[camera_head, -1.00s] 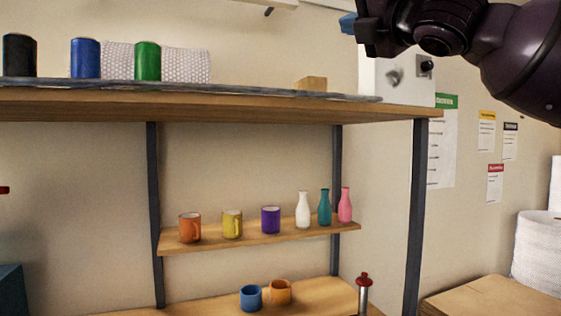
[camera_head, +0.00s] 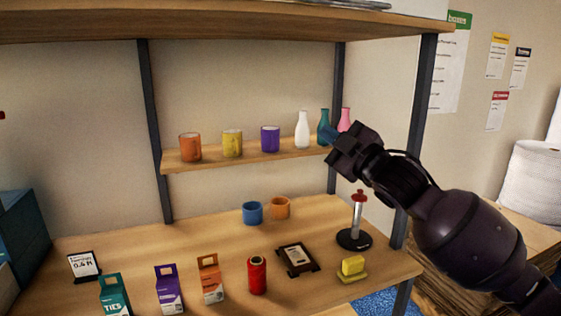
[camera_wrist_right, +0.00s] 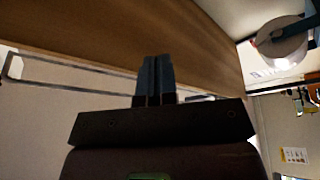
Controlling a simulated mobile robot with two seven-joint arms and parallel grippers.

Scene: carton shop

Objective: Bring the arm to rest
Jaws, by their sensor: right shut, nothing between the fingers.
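My right arm comes in from the right in the head view. Its gripper (camera_head: 331,136) is in front of the right end of the small shelf and partly covers the teal bottle (camera_head: 323,117) and pink bottle (camera_head: 345,115). In the right wrist view the gripper's two blue-grey fingers (camera_wrist_right: 156,62) are together with nothing between them. I cannot tell whether the gripper touches a bottle. My left gripper is not in view.
The small shelf (camera_head: 216,158) also holds mugs and a white bottle (camera_head: 302,130). The tabletop (camera_head: 200,238) carries cartons, a red can (camera_head: 257,275), a black frame (camera_head: 297,259), a red-topped stand (camera_head: 354,238) and a yellow block (camera_head: 352,265). A dark post (camera_head: 418,130) stands behind my arm.

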